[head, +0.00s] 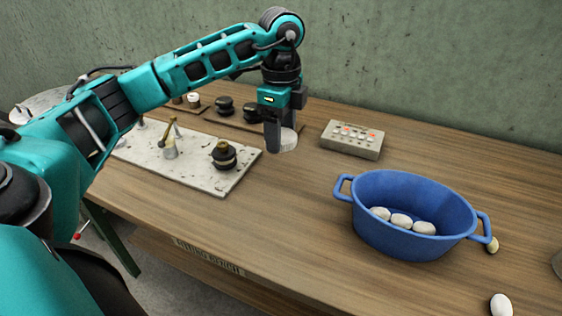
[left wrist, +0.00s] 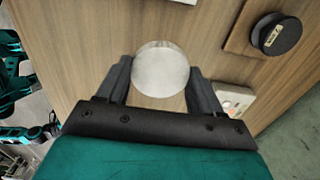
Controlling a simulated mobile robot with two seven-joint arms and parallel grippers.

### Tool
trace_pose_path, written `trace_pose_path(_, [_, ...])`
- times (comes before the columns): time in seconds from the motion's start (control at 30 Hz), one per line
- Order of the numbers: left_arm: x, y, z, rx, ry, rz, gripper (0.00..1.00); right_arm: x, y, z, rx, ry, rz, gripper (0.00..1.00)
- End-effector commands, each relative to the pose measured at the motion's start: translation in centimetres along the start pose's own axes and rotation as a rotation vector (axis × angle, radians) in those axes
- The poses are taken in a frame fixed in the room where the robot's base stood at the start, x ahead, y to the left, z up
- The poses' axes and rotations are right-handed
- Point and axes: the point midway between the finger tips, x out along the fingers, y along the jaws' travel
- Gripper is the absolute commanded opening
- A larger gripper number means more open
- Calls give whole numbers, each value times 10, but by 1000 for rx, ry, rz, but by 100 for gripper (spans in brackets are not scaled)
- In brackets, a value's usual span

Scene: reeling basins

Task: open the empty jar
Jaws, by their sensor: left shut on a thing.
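My left gripper (head: 281,142) points down over the middle of the table and is shut on a pale round lid-like thing (head: 290,141). In the left wrist view this thing (left wrist: 161,69) is a whitish disc between the two fingers (left wrist: 160,85). I cannot tell whether a jar body is under it or whether it touches the table. A glass-like vessel (head: 558,264) is cut off at the right edge of the head view; I cannot tell if it is a jar. My right gripper is not in view.
A blue two-handled basin (head: 387,235) holds several white cocoons (head: 401,221). Loose cocoons (head: 501,305) lie to its right. A button box (head: 352,140) stands behind. A speckled slab (head: 200,180) with a black-and-brass piece (head: 224,156) lies left. Table between slab and basin is clear.

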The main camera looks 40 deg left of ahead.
Motion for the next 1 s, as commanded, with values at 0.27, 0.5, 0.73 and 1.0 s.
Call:
trace_pose_path(0.27, [30,0,0,0,0,-1,30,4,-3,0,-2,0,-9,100])
trace_pose_path(0.5, [63,0,0,0,-1,2,30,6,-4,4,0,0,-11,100])
trace_pose_path(0.73, [71,0,0,1,0,-1,30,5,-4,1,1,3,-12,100])
trace_pose_path(1.0, [74,0,0,1,0,-1,70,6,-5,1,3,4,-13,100])
